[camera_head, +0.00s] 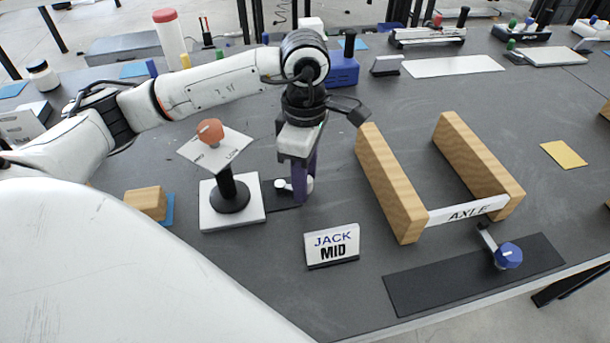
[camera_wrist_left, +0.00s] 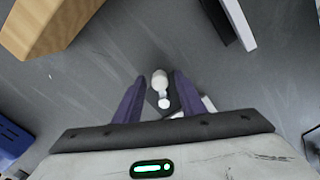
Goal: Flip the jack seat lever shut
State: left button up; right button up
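A small white lever with a rounded knob shows between my fingers in the left wrist view (camera_wrist_left: 160,82); in the head view its white end (camera_head: 307,184) shows beside the fingers. It sits by a dark plate (camera_head: 283,201) next to the white jack base (camera_head: 232,218), and its exact angle is hard to tell. My left gripper (camera_head: 299,195) points down over it with purple fingers (camera_wrist_left: 158,92) spread on either side, with gaps to the knob. The JACK MID sign (camera_head: 332,244) stands in front. My right gripper is not in view.
Left of the gripper, a black post holds a tilted white plate (camera_head: 228,150) with an orange knob (camera_head: 210,131). The wooden AXLE frame (camera_head: 393,190) stands to the right. A blue-knobbed crank (camera_head: 508,255) is on a black mat (camera_head: 430,290). A wooden block (camera_head: 146,203) lies left.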

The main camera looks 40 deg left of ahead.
pick_arm(q)
grip_shut()
jog(key=shift+w+a+n+b, duration=0.15)
jog(key=shift+w+n+b, duration=0.25)
jog(key=shift+n, duration=0.8)
grip_release()
jog(key=shift+w, duration=0.1)
jog(key=shift+r, duration=0.1)
notch_tip(320, 180, up, 10)
jog(key=shift+p, duration=0.35)
